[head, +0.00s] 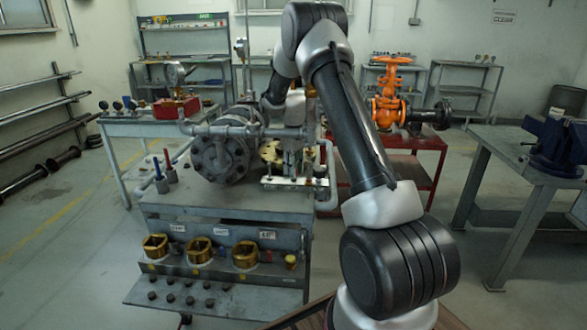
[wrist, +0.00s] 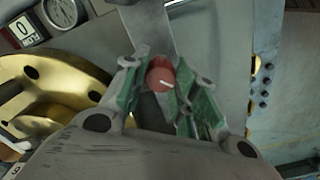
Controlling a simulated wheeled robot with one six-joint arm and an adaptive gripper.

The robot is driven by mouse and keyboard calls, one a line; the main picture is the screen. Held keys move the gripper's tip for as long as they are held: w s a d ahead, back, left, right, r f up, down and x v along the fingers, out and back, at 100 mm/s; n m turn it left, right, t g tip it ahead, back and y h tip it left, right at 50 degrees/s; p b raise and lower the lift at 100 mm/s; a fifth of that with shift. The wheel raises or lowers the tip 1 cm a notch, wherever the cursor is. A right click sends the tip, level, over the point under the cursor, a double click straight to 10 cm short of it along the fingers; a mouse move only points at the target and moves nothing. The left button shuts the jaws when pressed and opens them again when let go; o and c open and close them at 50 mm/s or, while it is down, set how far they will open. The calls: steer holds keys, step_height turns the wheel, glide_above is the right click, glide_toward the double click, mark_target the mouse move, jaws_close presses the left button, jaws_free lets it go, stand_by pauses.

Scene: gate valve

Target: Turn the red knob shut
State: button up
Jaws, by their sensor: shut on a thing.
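The red knob (wrist: 161,78) shows in the wrist view as a small round red cap with a white line that slants across it. My gripper (wrist: 168,84) is around it, with a green-padded finger on each side, shut on the knob. In the head view the arm reaches over the bench to the pipe assembly, and the knob is hidden behind my arm and gripper there. My gripper (head: 291,150) shows only small in that view, beside the brass flange (head: 271,152).
In the wrist view a brass flange (wrist: 40,95) lies close on the left, with a gauge (wrist: 62,12) above it. In the head view a large grey flanged pipe (head: 219,158) stands left of my gripper. An orange valve (head: 388,100) stands on the red cart behind.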

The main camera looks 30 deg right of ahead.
steer(key=m, duration=0.4)
steer(key=shift+m, duration=0.3)
steer(key=shift+r+m, duration=0.1)
steer(key=shift+m, duration=2.1)
steer(key=o, duration=1)
